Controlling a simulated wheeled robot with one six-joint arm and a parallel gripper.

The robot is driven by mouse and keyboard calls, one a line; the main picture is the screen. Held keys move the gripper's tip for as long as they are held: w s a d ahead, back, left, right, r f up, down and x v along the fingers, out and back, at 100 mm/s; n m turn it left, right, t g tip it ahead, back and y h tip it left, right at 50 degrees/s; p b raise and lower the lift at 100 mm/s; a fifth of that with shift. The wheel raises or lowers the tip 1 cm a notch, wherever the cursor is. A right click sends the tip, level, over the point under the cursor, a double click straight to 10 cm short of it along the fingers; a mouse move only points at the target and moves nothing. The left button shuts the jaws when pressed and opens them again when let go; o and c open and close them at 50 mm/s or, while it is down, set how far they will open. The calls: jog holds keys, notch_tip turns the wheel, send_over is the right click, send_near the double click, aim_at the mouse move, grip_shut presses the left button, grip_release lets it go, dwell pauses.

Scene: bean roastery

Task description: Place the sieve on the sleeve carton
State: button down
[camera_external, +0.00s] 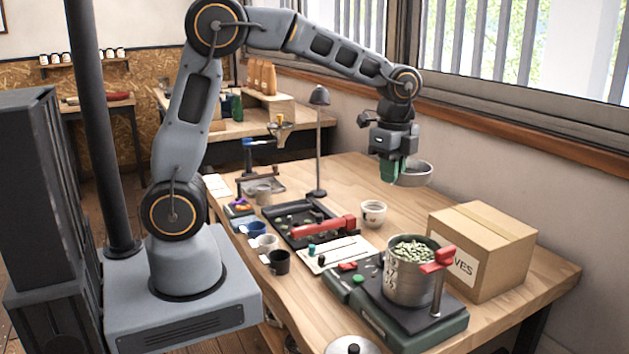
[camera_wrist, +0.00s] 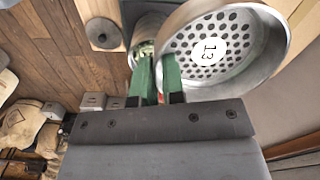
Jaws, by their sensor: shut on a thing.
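The sieve (camera_external: 416,173) is a round grey metal pan held in the air above the back part of the table. In the wrist view the sieve (camera_wrist: 235,68) shows its perforated bottom with a white label marked 13. My gripper (camera_external: 391,172) is shut on the sieve's rim, with green fingers that also show in the wrist view (camera_wrist: 160,78). The sleeve carton (camera_external: 480,240) is a closed brown cardboard box at the right of the table, with a white label ending in "VES". The carton is apart from the sieve, nearer the camera and lower right.
A white cup (camera_external: 373,213), a black tray (camera_external: 297,221) and a lamp (camera_external: 319,97) stand farther left.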

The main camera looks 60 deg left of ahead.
aim_at(430, 179)
jog(key=shift+w+d+r+m, duration=0.1)
jog(key=shift+w+m, duration=0.05)
jog(key=shift+w, duration=0.25)
jog(key=shift+w+d+r+m, duration=0.1)
jog(key=shift+w+m, duration=0.05)
jog(key=shift+w, duration=0.25)
jog(key=w+f+p, duration=0.1)
jog(key=w, duration=0.1)
jog(key=w+d+f, duration=0.1)
jog(key=w, duration=0.2)
jog(key=w+f+p, duration=0.1)
jog(key=w, duration=0.1)
jog(key=shift+w+d+f+p, duration=0.15)
jog(key=shift+w+d+p, duration=0.1)
jog(key=shift+w+p, duration=0.05)
jog(key=shift+w+d+f+p, duration=0.2)
jog(key=shift+w+f+p, duration=0.15)
jog(key=shift+w+f, duration=0.95)
jog(key=shift+w+d+f+p, duration=0.2)
jog(key=shift+w+f+p, duration=0.25)
jog(key=shift+f, duration=1.45)
jog(key=shift+w+d+f+p, duration=0.25)
jog(key=shift+w+f, duration=0.8)
jog(key=shift+f, duration=0.55)
jog(key=shift+f, duration=0.2)
jog(key=c, duration=1.2)
grip_release()
jog(key=shift+r, duration=0.1)
